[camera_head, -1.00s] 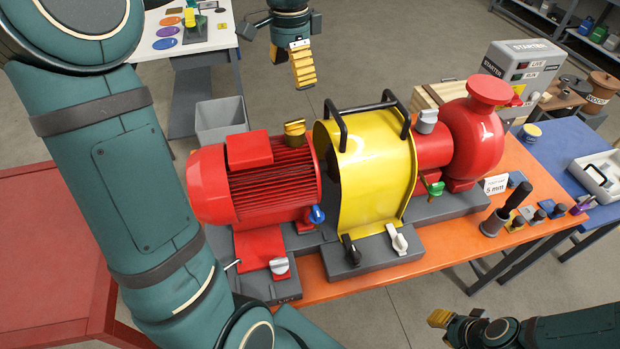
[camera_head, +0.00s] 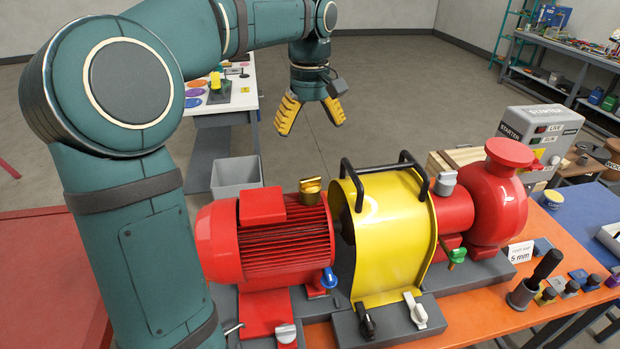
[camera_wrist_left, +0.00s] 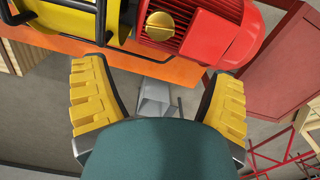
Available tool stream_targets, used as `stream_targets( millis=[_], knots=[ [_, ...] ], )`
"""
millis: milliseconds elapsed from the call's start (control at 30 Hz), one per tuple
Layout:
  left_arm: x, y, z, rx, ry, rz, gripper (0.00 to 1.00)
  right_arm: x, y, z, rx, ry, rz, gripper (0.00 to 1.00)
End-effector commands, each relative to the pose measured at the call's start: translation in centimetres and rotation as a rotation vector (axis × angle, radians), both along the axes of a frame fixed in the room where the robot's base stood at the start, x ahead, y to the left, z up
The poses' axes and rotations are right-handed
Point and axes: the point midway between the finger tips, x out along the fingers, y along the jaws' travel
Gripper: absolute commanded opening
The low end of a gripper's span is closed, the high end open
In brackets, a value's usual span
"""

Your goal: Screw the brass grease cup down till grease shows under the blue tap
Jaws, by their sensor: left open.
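The brass grease cup (camera_head: 311,190) sits on top of the red motor (camera_head: 285,240), at its end near the yellow guard. It also shows in the left wrist view as a round slotted brass top (camera_wrist_left: 169,26). The blue tap (camera_head: 329,278) is low on the motor's side, and no grease can be made out under it. My left gripper (camera_head: 309,118) is open and empty, pointing down, above and beyond the motor, apart from the cup. It shows in the left wrist view (camera_wrist_left: 158,92) with both yellow fingers spread. My right gripper is out of view.
The yellow guard (camera_head: 390,245) with two black handles stands beside the cup. A red pump (camera_head: 490,205) and green tap (camera_head: 456,256) are to the right. A grey bin (camera_head: 236,176) stands behind the motor. The space above the motor is clear.

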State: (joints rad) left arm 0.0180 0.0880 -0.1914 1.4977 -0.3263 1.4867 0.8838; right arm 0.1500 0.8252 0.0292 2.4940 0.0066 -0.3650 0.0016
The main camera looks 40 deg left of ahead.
Motion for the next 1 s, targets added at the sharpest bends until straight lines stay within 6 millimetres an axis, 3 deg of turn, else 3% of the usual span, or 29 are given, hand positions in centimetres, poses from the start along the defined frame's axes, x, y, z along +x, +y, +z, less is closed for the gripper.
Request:
stream_targets(
  millis=[400, 600, 800, 1000],
  knots=[
    [-0.1, 0.0, -8.1, -0.001, 0.005, -0.003, 0.85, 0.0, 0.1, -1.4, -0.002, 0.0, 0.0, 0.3],
    [-0.1, 0.0, -11.1, -0.001, 0.003, -0.003, 0.85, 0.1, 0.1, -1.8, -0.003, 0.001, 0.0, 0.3],
    [-0.1, 0.0, -12.6, 0.0, 0.002, -0.003, 0.85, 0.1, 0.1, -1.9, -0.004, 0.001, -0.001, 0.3],
    [0.0, 0.0, -12.8, 0.0, 0.001, -0.003, 0.85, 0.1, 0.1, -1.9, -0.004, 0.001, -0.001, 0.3]
  ],
)
